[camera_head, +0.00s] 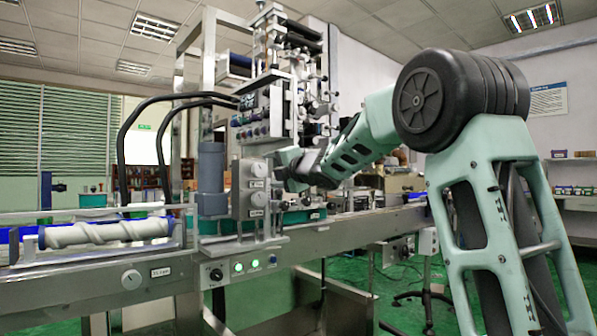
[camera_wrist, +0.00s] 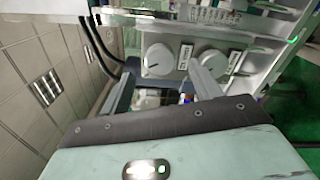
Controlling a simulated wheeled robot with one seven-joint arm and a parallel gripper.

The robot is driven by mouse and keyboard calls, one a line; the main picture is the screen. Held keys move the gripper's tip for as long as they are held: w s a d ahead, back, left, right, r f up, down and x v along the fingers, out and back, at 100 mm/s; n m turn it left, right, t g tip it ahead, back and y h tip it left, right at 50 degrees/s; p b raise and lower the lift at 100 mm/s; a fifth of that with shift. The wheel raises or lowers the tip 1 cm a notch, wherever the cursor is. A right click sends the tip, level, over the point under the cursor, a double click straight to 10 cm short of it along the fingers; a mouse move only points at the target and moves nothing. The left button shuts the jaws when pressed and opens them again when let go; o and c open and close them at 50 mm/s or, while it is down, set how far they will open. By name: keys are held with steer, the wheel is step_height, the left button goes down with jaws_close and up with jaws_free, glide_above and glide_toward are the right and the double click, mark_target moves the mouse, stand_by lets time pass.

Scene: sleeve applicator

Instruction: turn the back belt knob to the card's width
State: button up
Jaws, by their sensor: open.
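Two round pale knobs sit one above the other on a grey box (camera_head: 238,190) on the machine: an upper knob (camera_head: 257,170) and a lower knob (camera_head: 257,198). The wrist view, turned sideways, shows the upper knob (camera_wrist: 158,60) with a dark pointer line and the lower knob (camera_wrist: 212,63). Each has a small label beside it, too small to read. I cannot tell which is the back belt knob, and I make out no card. My gripper (camera_wrist: 161,75) is open and empty. In the wrist view the upper knob appears between its fingers; contact is not visible.
A grey motor cylinder (camera_head: 212,180) stands left of the box. A white spiral screw (camera_head: 105,233) lies along the conveyor (camera_head: 100,278), whose front has another knob (camera_head: 131,280). Lit green buttons (camera_head: 246,265) sit below the box. Black hoses arch at the left.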

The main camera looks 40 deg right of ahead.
steer(key=s, duration=1.3)
steer(key=shift+d+p, duration=0.25)
steer(key=shift+p, duration=0.15)
steer(key=w+a+f+m+g, duration=0.1)
steer(key=a+f+m+g, duration=0.4)
steer(key=a+f, duration=0.7)
steer(key=s+a+f+m+g+y, duration=0.1)
steer(key=s+a+f+m+g, duration=0.5)
steer(key=a+f, duration=0.55)
steer(key=s+a+f+m+g+h, duration=0.15)
steer(key=s+a+f+g, duration=0.35)
steer(key=s, duration=0.9)
steer(key=s+a+f+m+g+y, duration=0.15)
steer(key=s+a+f, duration=0.5)
steer(key=s, duration=0.75)
step_height(320, 180, up, 29)
steer(key=w+d+h+p, duration=0.1)
steer(key=d+p, duration=0.1)
steer(key=p, duration=2.8)
steer(key=shift+r+m, duration=0.2)
steer(key=shift+m, duration=0.1)
